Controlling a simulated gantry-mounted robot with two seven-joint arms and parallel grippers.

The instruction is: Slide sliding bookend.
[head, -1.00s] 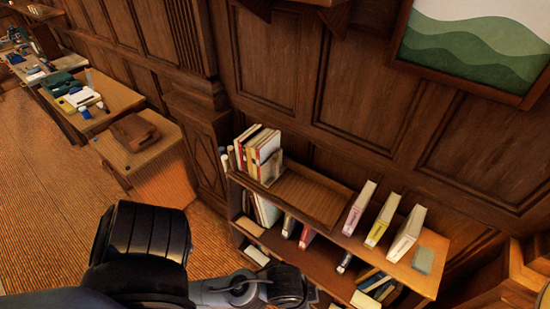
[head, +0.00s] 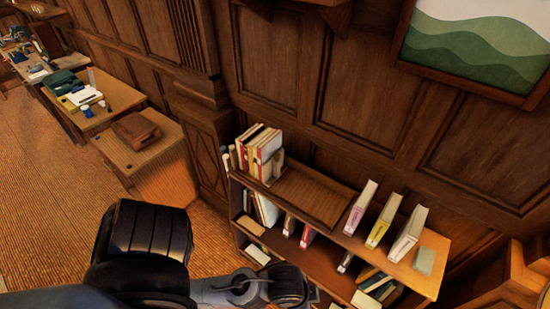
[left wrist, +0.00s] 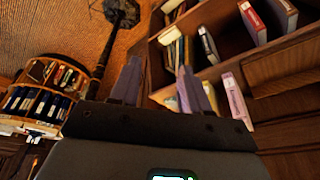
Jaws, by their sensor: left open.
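A wooden bookend rack (head: 312,197) with a slatted base lies on top of the bookcase in the head view. A row of upright books (head: 262,150) stands at its left end. An upright end plate (head: 279,158) appears beside the books' right side; I cannot tell whether it touches them. My left gripper (left wrist: 158,72) is open and empty in the left wrist view, its two fingers apart and pointing toward the bookcase. In the head view only my left arm shows at the bottom, below and left of the rack. My right gripper is out of view.
Several separate books, such as a yellow-spined one (head: 383,220), stand right of the rack on the bookcase top, with a small grey-green block (head: 424,260) beyond. Lower shelves hold more books. A panelled wall (head: 270,65) rises directly behind. Desks line the left.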

